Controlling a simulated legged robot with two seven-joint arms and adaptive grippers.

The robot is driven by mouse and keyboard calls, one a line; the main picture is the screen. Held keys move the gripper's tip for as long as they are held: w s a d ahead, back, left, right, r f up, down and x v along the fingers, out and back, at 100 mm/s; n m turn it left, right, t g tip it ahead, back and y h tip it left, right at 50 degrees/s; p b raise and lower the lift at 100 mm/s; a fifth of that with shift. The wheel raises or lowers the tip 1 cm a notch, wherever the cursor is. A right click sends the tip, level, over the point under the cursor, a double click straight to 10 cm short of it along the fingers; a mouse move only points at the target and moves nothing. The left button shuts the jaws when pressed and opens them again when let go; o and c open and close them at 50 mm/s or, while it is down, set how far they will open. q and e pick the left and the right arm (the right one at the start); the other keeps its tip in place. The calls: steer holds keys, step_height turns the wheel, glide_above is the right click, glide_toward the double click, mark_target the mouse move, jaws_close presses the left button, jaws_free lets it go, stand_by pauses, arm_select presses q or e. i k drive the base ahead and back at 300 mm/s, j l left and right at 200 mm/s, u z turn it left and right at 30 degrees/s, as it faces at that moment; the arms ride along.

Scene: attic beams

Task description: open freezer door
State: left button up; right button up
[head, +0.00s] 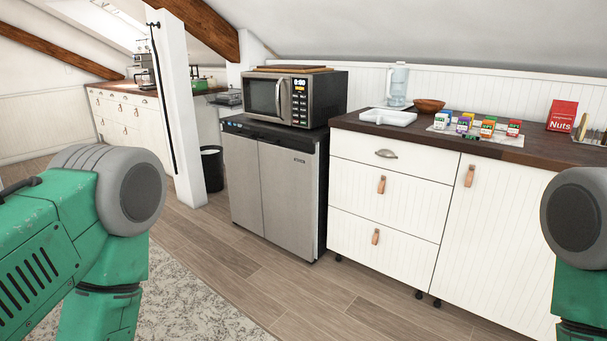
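A steel-grey two-door freezer (291,190) stands on the floor near the middle of the head view. Its left door (244,180) and right door both look closed, with a dark gap between them and a black top edge. A microwave (292,97) sits on top of it. My green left arm comes in at the lower left and my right arm at the right edge. Both stay well apart from the freezer. Neither gripper shows in the view.
A white drawer cabinet (385,215) with a dark countertop adjoins the freezer on the right. A white post (178,110) and a black bin (212,168) stand to its left. The wooden floor (300,300) in front is clear, with a grey rug (190,300) at the lower left.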

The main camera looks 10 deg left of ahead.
mark_target(240, 145)
steer(key=i+j+u, duration=0.2)
steer(key=i+u, duration=0.3)
steer(key=i, duration=0.4)
steer(key=i+l+u, duration=0.1)
steer(key=i+u, duration=0.4)
steer(key=i, duration=0.35)
